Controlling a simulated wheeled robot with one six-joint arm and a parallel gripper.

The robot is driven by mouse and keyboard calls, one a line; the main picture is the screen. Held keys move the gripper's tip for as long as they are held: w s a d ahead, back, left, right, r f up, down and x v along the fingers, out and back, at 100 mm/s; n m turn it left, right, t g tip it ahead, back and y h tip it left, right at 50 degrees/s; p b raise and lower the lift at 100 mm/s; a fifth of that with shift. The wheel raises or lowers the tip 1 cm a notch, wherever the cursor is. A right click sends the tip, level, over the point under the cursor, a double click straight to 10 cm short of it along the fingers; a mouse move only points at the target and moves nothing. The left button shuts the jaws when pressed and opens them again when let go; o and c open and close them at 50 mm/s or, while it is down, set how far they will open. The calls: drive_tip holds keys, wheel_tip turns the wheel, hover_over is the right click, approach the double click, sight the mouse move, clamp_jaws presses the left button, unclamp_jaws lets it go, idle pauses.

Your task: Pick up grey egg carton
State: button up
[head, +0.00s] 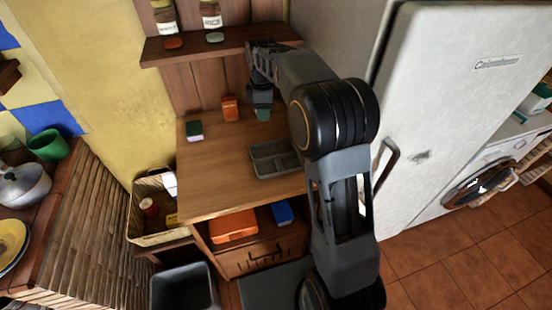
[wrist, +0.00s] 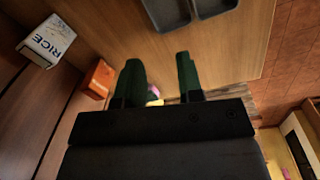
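A grey compartmented tray-like thing (head: 277,160), the only grey item on the wooden counter and likely the egg carton, lies near the counter's right front side. Two of its hollows show at the top edge of the wrist view (wrist: 190,10), cut off by the frame. My gripper (head: 262,114) is above the counter, behind the carton and apart from it. In the wrist view its two dark green fingers (wrist: 160,75) are spread with a gap between them, and hold nothing.
A shelf (head: 215,45) with jars overhangs the back. A fridge (head: 440,110) stands right. A RICE box (wrist: 47,40) shows in the wrist view. The counter's front left is clear.

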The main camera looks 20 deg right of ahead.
drive_tip(key=w+f+n, duration=0.1)
drive_tip(key=f, duration=0.2)
drive_tip(key=w+f+n, duration=0.1)
drive_tip(key=f, duration=0.3)
drive_tip(key=w+f, duration=0.1)
drive_tip(key=f, duration=0.2)
drive_tip(key=shift+w+a+f+n+g, duration=0.2)
drive_tip(key=shift+w+n+g, duration=0.1)
drive_tip(key=shift+w+n, duration=0.1)
drive_tip(key=shift+s+f+p, duration=0.2)
drive_tip(key=shift+f+p, duration=0.45)
drive_tip(key=shift+f, duration=2.3)
clamp_jaws()
